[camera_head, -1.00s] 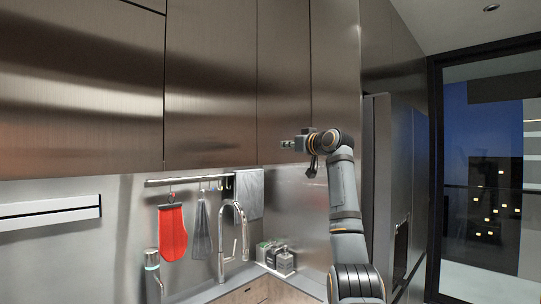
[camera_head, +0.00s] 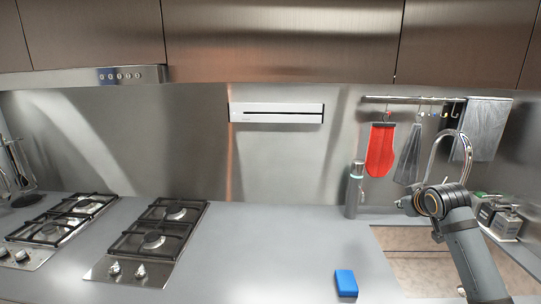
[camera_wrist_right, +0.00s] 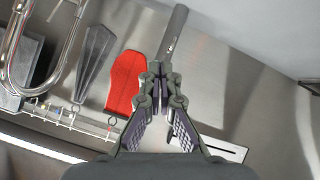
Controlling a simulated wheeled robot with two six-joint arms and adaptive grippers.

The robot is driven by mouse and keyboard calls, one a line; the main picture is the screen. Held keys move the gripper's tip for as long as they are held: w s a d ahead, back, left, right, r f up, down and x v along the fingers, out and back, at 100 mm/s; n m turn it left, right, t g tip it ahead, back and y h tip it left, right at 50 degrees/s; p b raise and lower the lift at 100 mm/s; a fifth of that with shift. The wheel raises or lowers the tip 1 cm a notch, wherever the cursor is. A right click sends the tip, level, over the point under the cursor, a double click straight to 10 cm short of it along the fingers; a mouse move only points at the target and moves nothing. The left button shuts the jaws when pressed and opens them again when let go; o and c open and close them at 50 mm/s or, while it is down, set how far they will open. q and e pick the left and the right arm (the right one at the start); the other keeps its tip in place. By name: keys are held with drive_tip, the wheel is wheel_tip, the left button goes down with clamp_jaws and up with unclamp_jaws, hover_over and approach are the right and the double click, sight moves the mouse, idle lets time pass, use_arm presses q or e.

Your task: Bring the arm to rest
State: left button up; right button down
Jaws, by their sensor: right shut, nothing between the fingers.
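My right arm comes up from the lower right in the head view. Its gripper (camera_head: 402,204) points left, in front of the sink area and the back wall. In the wrist view the two fingers of my right gripper (camera_wrist_right: 158,72) come together at their tips with nothing held between them. The gripper appears apart from the things around it. My left gripper is in neither view.
A blue block (camera_head: 346,283) lies on the grey counter (camera_head: 265,250). Two gas hobs (camera_head: 150,240) are at left. A bottle (camera_head: 354,192), faucet (camera_head: 464,150) and canisters (camera_head: 500,217) stand near the arm. A red mitt (camera_head: 380,150) hangs from the rail. The middle counter is clear.

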drive_tip(key=s+a+f+g, duration=0.1)
drive_tip(key=s+a+f, duration=0.3)
drive_tip(key=f, duration=0.3)
drive_tip(key=s+a+f+g+y, duration=0.1)
drive_tip(key=s+a+f, duration=0.3)
drive_tip(key=s+f, duration=0.2)
drive_tip(key=s+a+f+g, duration=0.1)
drive_tip(key=s+a+f, duration=0.3)
drive_tip(key=f, duration=0.5)
drive_tip(key=shift+s+a+n+g, duration=0.3)
drive_tip(key=shift+s+a+g, duration=0.1)
drive_tip(key=shift+s, duration=0.15)
drive_tip(key=s+a+f+m+g, duration=0.1)
drive_tip(key=s+a+f+g, duration=0.15)
drive_tip(key=s, duration=0.75)
drive_tip(key=s+a+f+m+g, duration=0.1)
drive_tip(key=s+a+f, duration=0.25)
drive_tip(key=s, duration=0.65)
drive_tip(key=s+d+f+g, duration=0.1)
drive_tip(key=d+f, duration=0.1)
drive_tip(key=f, duration=1.2)
drive_tip(key=s+d+f, duration=0.2)
drive_tip(key=f, duration=1.2)
drive_tip(key=s+f+g, duration=0.1)
drive_tip(key=s+f, duration=1.4)
drive_tip(key=s, duration=0.3)
drive_tip(key=shift+d+f+y, duration=0.25)
drive_tip(key=shift+d+y, duration=0.15)
drive_tip(key=shift+d, duration=0.05)
drive_tip(key=shift+g, duration=0.25)
